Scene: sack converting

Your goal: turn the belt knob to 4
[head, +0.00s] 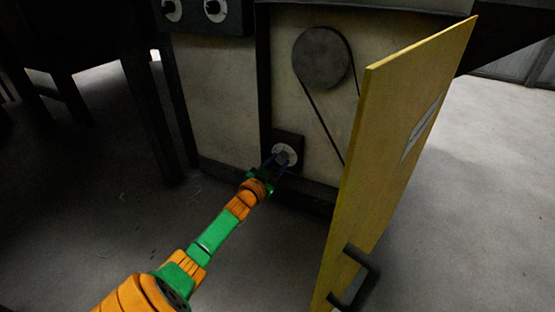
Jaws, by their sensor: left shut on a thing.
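The belt knob (284,157) sits on a pale round dial (291,151) on a dark square plate, low on the machine's cream panel. My left gripper (277,161) reaches it from the lower left, on the end of my green and orange arm. Its fingers are shut on the knob and cover part of it. The dial's numbers are too small and dark to read, so the knob's setting cannot be told. My right gripper is not in view.
A yellow door (393,150) with a black handle (361,278) stands open just right of the knob. A pulley (321,58) with a thin belt is above the knob. Two more knobs are on a dark box (204,14) at upper left. The floor at lower left is clear.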

